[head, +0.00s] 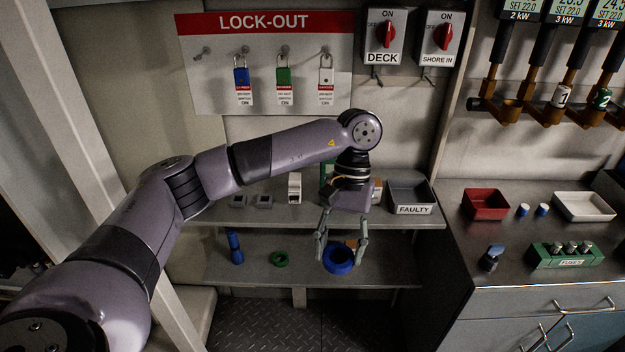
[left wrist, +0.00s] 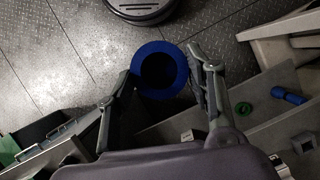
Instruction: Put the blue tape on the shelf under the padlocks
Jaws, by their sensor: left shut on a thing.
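The blue tape (head: 338,269) is a thick ring held between the fingers of my left gripper (head: 341,250). In the left wrist view, the blue tape (left wrist: 160,46) sits between the two fingertips with floor behind it. In the head view it overlaps the lower shelf (head: 255,269); its height above that shelf is hard to tell. The blue padlock (head: 241,77), green padlock (head: 284,77) and white padlock (head: 326,76) hang on the LOCK-OUT board (head: 212,95). The upper shelf (head: 245,215) lies below them. My right gripper is not in view.
The lower shelf holds a blue cylinder (head: 235,248) and a green ring (head: 280,259). Small grey blocks (head: 264,201), a white block (head: 295,187) and a FAULTY bin (head: 412,209) stand on the upper shelf. A counter (head: 450,245) with trays is at the right.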

